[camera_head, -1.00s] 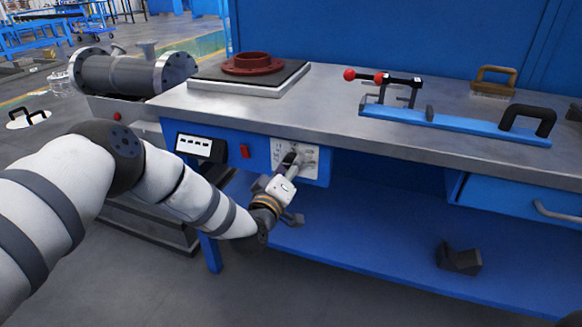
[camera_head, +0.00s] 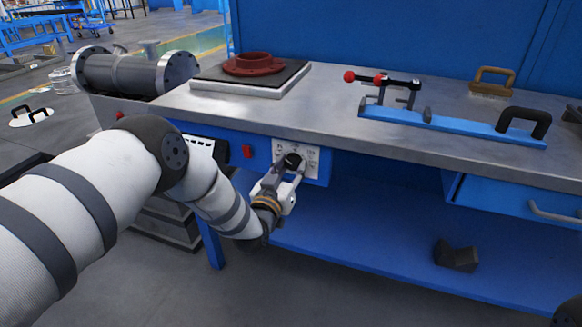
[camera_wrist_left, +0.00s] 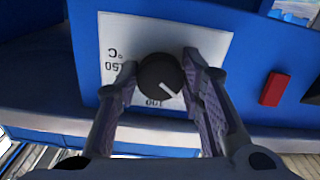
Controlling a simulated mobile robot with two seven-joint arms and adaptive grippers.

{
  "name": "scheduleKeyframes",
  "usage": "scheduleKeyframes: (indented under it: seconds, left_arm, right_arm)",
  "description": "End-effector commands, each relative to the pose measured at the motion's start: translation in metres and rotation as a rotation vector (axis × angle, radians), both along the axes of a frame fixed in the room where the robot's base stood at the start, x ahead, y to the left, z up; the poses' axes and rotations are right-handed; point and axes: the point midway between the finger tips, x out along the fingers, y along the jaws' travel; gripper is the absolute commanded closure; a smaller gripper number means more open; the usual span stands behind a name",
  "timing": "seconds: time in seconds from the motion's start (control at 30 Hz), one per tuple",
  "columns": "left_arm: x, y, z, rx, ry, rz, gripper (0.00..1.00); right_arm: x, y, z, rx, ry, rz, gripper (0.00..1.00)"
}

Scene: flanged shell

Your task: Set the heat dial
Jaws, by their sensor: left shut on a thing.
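The heat dial (camera_wrist_left: 160,76) is a round black knob with a white pointer line, on a white scale plate (camera_wrist_left: 215,45) marked °C, with 150 and 100 readable. In the wrist view the plate appears upside down and the pointer aims to the lower right. My left gripper (camera_wrist_left: 157,85) is shut on the dial, with one finger on each side of it. In the head view the dial (camera_head: 292,160) shows on the blue front panel under the bench top, with my left gripper (camera_head: 287,167) at it. My right gripper is not in view.
A red switch (camera_head: 247,151) sits left of the plate. Above, a dark red flanged part (camera_head: 253,64) rests on a hot plate (camera_head: 235,88). A toggle clamp on a blue bar (camera_head: 455,123) lies on the bench top. A drawer (camera_head: 520,196) is at right.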

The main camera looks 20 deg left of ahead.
Motion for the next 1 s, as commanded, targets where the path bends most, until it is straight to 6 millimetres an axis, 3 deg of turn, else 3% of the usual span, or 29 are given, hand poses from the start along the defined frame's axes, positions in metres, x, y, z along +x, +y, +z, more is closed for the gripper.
scheduleKeyframes:
  seconds: [0.7,0.73,0.8,1.0]
  left_arm:
    - [-0.0001,0.0003,-0.0002,0.067,-0.002,0.000,0.93]
    - [-0.0001,0.0003,-0.0002,0.067,-0.002,0.000,0.58]
    - [-0.0001,0.0003,-0.0003,0.067,-0.002,0.000,0.45]
    - [-0.0001,0.0004,-0.0003,0.066,-0.002,0.000,0.45]
  right_arm:
    - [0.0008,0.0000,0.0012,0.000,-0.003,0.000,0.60]
    - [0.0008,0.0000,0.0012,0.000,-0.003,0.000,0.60]
    - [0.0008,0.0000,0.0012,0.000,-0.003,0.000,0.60]
    - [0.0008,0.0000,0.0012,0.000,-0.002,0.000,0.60]
